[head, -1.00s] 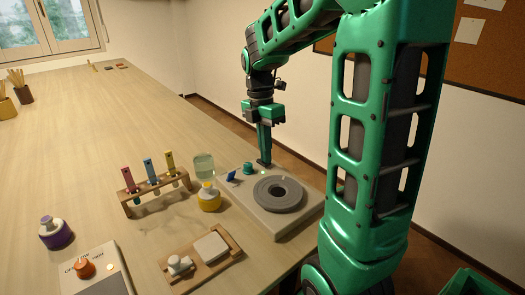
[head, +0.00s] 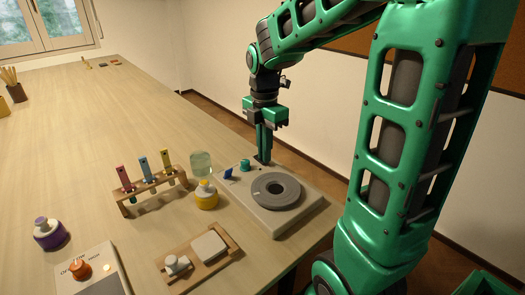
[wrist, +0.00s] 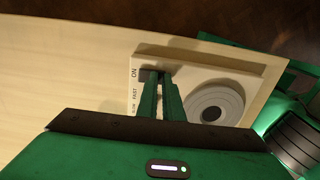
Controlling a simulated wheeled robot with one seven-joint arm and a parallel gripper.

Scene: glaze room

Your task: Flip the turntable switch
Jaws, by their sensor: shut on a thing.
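The turntable is a pale box (head: 290,222) with a grey round wheel (head: 258,190) on top, at the table's right edge. A blue lever (head: 228,173) and a teal knob (head: 245,165) stand on its left part. My gripper (head: 263,160) points down at the box's far corner, behind the wheel. In the wrist view my gripper (wrist: 156,76) has its fingertips at a dark switch (wrist: 151,73) beside the printed word ON. The fingers are shut on this switch and hide most of it. Its exact position is hard to tell. The wheel also shows there (wrist: 236,103).
Left of the turntable stand a yellow bottle (head: 206,200), a clear jar (head: 200,163) and a wooden rack (head: 128,207) with coloured tubes. A wooden board (head: 215,268) with white pieces lies in front. A purple-based bottle (head: 47,235) and orange-knobbed panel (head: 97,258) are farther left.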

